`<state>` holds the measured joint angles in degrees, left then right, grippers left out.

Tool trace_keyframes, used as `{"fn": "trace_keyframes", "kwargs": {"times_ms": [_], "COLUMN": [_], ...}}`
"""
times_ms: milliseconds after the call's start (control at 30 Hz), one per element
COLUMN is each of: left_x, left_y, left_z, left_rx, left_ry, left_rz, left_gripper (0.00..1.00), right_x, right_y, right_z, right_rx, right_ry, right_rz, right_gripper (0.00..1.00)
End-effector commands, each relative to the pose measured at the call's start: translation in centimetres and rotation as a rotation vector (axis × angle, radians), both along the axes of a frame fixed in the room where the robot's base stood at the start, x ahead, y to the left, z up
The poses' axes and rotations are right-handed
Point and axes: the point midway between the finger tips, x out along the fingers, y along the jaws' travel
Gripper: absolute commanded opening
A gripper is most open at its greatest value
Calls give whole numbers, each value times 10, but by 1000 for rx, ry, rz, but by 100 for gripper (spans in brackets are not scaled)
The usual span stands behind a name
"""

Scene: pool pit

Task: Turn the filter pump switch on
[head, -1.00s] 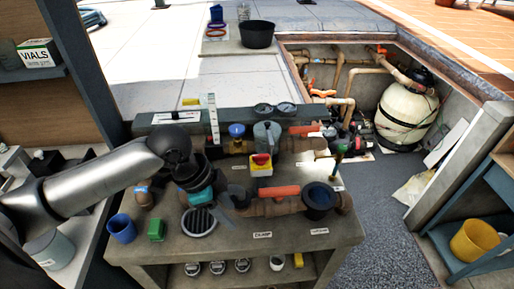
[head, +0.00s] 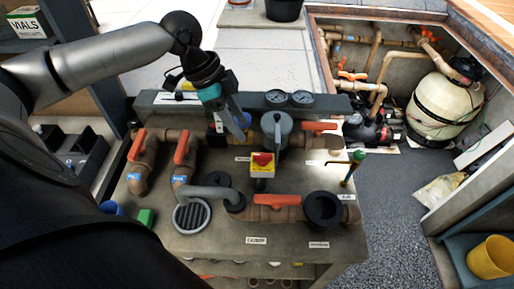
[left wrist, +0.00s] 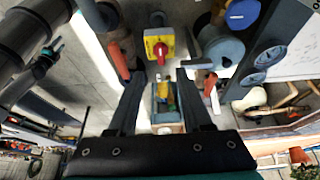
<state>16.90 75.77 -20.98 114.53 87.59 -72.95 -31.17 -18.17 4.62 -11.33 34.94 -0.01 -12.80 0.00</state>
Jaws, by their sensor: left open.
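The filter pump switch is a red knob on a yellow box (head: 262,163), standing on the bench's pipework in front of a grey round housing. In the left wrist view the switch (left wrist: 159,45) shows face on, beyond the fingertips and roughly centred between them. My left gripper (head: 238,128) is to the left of and behind the switch in the head view, over the pipes. In the left wrist view its two fingers (left wrist: 160,76) are spread with a gap between them, not touching the switch. My right gripper is not in view.
Orange-handled valves (head: 181,148) stand left on the bench, and another orange handle (head: 277,200) lies in front of the switch. Two gauges (head: 289,98) sit behind it. A green-topped tap (head: 357,157) stands at the right. A cream filter tank (head: 445,105) is in the pit.

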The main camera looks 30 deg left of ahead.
Motion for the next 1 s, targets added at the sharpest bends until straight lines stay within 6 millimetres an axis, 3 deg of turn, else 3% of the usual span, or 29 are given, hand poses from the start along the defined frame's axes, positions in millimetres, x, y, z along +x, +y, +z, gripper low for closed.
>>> {"fn": "trace_keyframes", "kwargs": {"times_ms": [300,500,933,1000], "left_x": [13,18,20,20], "left_y": [-22,-30,-33,-33], "left_z": [-60,-85,-93,-93], "left_rx": [-3,0,1,1], "left_ry": [2,1,0,0], "left_rz": [2,2,0,0], "left_gripper": [50,50,50,42], "right_x": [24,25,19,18], "right_y": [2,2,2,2], "right_z": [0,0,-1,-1], "right_rx": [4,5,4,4], "right_ry": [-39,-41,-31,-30], "right_rz": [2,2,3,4], "right_gripper": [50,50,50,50]}}
